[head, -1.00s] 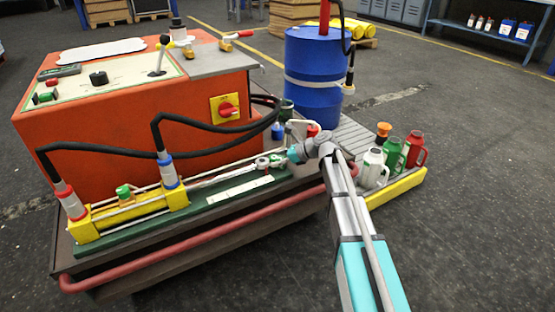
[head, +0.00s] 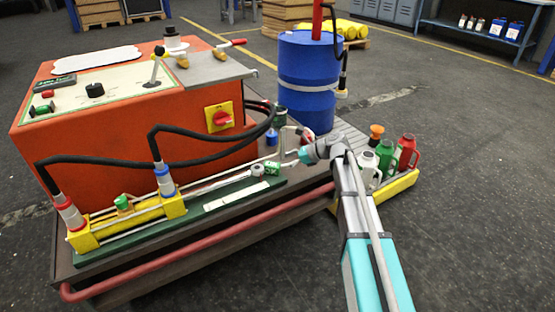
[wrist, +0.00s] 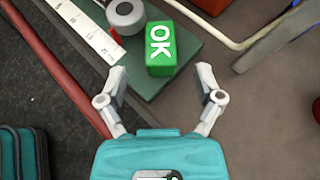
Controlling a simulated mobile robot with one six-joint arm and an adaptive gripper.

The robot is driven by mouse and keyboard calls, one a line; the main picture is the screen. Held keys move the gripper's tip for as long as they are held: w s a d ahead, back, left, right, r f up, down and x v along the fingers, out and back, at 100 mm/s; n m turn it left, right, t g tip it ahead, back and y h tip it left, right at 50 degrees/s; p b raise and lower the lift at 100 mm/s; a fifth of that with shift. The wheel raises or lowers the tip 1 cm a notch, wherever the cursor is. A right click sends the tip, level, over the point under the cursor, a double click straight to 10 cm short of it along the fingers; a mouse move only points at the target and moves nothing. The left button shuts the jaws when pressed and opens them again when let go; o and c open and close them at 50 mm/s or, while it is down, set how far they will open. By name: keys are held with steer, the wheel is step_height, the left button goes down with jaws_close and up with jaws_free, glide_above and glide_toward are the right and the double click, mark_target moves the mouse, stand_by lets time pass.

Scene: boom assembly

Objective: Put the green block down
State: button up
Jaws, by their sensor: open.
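The green block (wrist: 160,50) has white "OK" lettering on its top. In the wrist view it rests on the dark green plate (wrist: 180,42), next to the round grey rod end (wrist: 126,14). In the head view the block (head: 273,168) sits at the right end of the plate. My gripper (wrist: 160,78) is open, its two fingers spread on the near side of the block, with nothing between the fingertips. In the head view my gripper (head: 305,155) is just right of the block, its fingers hard to make out.
A white scale strip (head: 236,196) lies on the plate, left of the block. A yellow cylinder (head: 127,219) is at the plate's left end. The orange console (head: 130,140) stands behind. Bottles (head: 387,158) stand in a yellow tray (head: 400,188) to the right. A red rail (head: 200,245) runs along the front edge.

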steer(key=p+v, duration=0.2)
steer(key=v, duration=0.3)
steer(key=shift+d+r, duration=0.2)
steer(key=shift+d, duration=0.05)
stand_by(0.4)
steer(key=s+d+f+n+h, duration=0.3)
steer(key=s+n, duration=0.3)
steer(key=s, duration=0.2)
steer(key=s+d+f+n+g+h, duration=0.1)
steer(key=s+d+f+n+h, duration=0.2)
steer(key=s+d+n+h, duration=0.2)
steer(key=s+d+f+n+g+h, duration=0.1)
steer(key=s+d+f+n+h, duration=0.2)
steer(key=s+n, duration=0.6)
steer(key=s+d+h, duration=0.1)
steer(key=s+d, duration=0.1)
steer(key=shift+s+f, duration=0.35)
